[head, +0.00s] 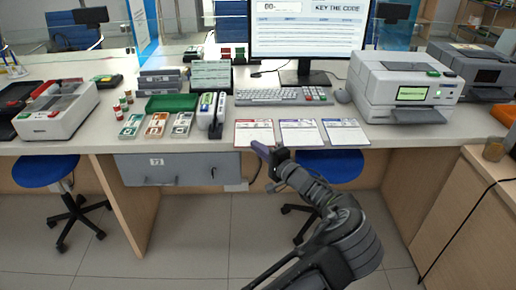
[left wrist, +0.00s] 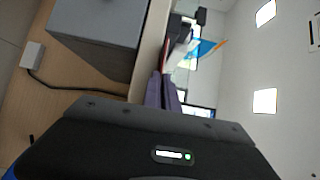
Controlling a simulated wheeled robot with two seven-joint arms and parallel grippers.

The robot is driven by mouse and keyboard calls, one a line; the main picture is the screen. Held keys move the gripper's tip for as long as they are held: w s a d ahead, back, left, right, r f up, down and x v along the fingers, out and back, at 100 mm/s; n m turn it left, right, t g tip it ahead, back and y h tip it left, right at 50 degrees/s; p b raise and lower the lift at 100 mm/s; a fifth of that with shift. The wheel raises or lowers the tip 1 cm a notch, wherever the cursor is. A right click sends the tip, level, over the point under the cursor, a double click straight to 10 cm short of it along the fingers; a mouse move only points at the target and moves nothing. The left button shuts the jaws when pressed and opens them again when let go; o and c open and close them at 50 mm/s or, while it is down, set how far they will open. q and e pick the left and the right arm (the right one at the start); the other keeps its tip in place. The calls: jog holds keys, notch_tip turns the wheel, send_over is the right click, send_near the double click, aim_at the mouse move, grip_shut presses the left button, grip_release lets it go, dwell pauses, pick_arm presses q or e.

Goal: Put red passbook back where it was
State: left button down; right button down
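Two small dark red booklets (head: 232,53) stand at the back of the counter, left of the monitor; one may be the red passbook, but they are too small to be sure. My left gripper (head: 259,148) is at the counter's front edge, just below the red-headed sheet. Its purple fingers lie close together and look shut in the left wrist view (left wrist: 165,92). A thin reddish strip shows beyond the fingertips there; I cannot tell what it is. No passbook shows in the gripper in the head view. My right gripper is not in view.
Three printed sheets (head: 301,132) lie along the counter's front edge. A keyboard (head: 280,96), monitor (head: 308,30) and printer (head: 405,88) stand behind and right. A green tray (head: 171,103), stamps and card stacks stand left. A grey drawer (head: 180,168) hangs below.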

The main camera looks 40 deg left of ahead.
pick_arm(q)
jog(key=shift+f, duration=0.15)
jog(key=c, duration=1.7)
grip_release()
jog(key=v, duration=1.2)
jog(key=shift+r, duration=0.25)
